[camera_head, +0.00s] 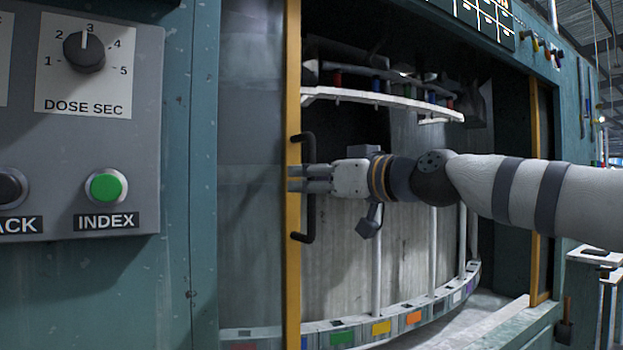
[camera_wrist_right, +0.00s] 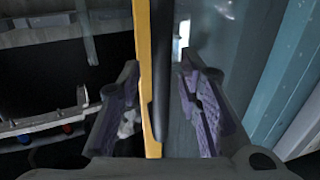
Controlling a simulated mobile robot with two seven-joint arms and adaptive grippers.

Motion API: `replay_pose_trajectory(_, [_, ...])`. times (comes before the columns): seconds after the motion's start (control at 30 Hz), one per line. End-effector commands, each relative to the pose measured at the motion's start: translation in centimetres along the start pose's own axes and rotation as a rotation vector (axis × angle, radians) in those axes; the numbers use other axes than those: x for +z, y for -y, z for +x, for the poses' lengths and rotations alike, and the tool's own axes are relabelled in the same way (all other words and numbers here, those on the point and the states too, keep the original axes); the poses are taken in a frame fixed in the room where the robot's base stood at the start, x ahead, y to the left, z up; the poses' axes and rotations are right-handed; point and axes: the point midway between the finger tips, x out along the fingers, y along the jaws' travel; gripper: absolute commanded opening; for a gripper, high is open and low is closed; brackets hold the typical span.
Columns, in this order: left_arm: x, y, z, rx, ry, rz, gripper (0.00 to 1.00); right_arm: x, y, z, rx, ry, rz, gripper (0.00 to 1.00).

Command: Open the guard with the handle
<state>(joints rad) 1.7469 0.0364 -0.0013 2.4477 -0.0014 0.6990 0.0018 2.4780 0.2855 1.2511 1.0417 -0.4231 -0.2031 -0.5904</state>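The guard's upright yellow edge (camera_head: 293,120) stands at the left of the machine's opening, with a grey see-through panel (camera_head: 252,200) to its left. A black upright bar handle (camera_head: 309,225) is mounted by this edge. My right gripper (camera_head: 297,178) reaches in from the right, level with the handle's middle, which it partly hides. In the wrist view, my right gripper (camera_wrist_right: 160,110) is open, with the handle (camera_wrist_right: 161,60) and yellow edge (camera_wrist_right: 143,60) between its fingers. Both fingers look apart from the bar. My left gripper is not in view.
A control panel (camera_head: 140,170) with a dial and a green INDEX button (camera_head: 106,187) is at the left. Inside the opening are a curved white rack (camera_head: 380,98) and a lower ring with coloured patches (camera_head: 381,328). Another yellow post (camera_head: 541,270) stands at the right.

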Motion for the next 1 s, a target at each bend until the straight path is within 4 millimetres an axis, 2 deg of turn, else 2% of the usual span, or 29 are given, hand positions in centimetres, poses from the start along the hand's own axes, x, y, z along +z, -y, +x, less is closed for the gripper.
replay_pose_trajectory(0.2, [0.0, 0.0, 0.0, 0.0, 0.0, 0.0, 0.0, -0.1, 0.0, -0.1, 0.001, -0.002, 0.0, 0.33])
replay_pose_trajectory(0.3, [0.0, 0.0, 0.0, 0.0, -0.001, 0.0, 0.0, -0.2, -0.1, -0.7, 0.001, -0.002, -0.003, 0.33])
replay_pose_trajectory(0.37, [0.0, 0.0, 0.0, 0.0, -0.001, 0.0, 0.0, -0.3, -0.1, -1.7, 0.002, -0.003, -0.004, 0.33])
replay_pose_trajectory(0.6, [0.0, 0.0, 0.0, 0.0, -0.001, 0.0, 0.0, -0.3, -0.1, -8.1, 0.003, -0.004, -0.002, 0.33])
replay_pose_trajectory(0.7, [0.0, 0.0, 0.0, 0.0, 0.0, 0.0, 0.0, -0.2, -0.1, -10.2, 0.002, -0.003, 0.0, 0.33])
replay_pose_trajectory(0.83, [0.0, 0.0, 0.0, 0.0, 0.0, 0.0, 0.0, -0.1, -0.1, -11.7, 0.002, -0.002, 0.0, 0.33])
replay_pose_trajectory(1.0, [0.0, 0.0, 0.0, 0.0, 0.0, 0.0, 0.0, 0.0, 0.0, -12.1, 0.0, -0.001, 0.0, 0.33])
